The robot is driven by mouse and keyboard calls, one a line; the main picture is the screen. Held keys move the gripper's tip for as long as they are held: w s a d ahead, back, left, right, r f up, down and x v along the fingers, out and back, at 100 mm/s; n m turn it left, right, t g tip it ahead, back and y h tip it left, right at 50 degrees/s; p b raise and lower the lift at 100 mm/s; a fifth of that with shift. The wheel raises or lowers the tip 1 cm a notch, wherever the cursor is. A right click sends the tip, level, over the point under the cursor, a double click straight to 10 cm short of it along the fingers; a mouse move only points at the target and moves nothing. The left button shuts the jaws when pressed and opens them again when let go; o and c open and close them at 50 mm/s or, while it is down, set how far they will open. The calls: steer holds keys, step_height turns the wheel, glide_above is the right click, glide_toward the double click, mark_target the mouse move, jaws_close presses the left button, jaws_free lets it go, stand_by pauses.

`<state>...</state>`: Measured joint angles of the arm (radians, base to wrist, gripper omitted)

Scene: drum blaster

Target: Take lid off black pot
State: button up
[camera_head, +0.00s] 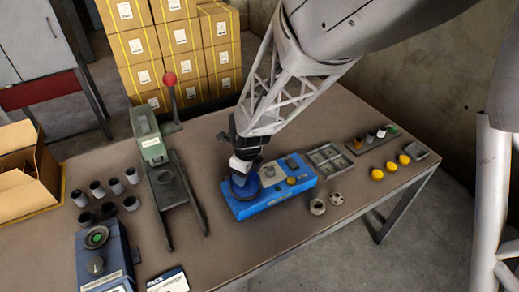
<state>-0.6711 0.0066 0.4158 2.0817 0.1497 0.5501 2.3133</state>
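My gripper (241,168) points down over the left end of a blue device (272,190) on the workbench. A round dark-blue part (245,187) of this device lies just below the fingertips. Whether the gripper touches it, and whether it is open or shut, is too small to tell. No pot with a lid can be clearly made out. Several small dark cylinders with light tops (116,186) stand at the left of the bench, and several black cups (108,210) stand in front of them.
A green-grey lever press (155,150) with a red knob (169,79) stands left of my gripper. Another blue machine (96,262) is at front left. A grey divided tray (328,160), small metal parts (317,207) and yellow balls (404,159) lie right. Cardboard boxes (181,40) are stacked behind.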

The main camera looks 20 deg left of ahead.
steer(key=shift+c, duration=0.2)
steer(key=c, duration=1)
steer(key=shift+r, duration=0.75)
step_height(320, 180, up, 2)
steer(key=shift+r, duration=0.1)
steer(key=s+d, duration=0.3)
steer(key=s, duration=0.1)
steer(key=s+d+r, duration=0.1)
steer(key=s+d, duration=0.2)
steer(key=s, duration=0.1)
steer(key=s+d, duration=0.4)
steer(key=shift+s+r, duration=0.15)
steer(key=shift+s, duration=0.1)
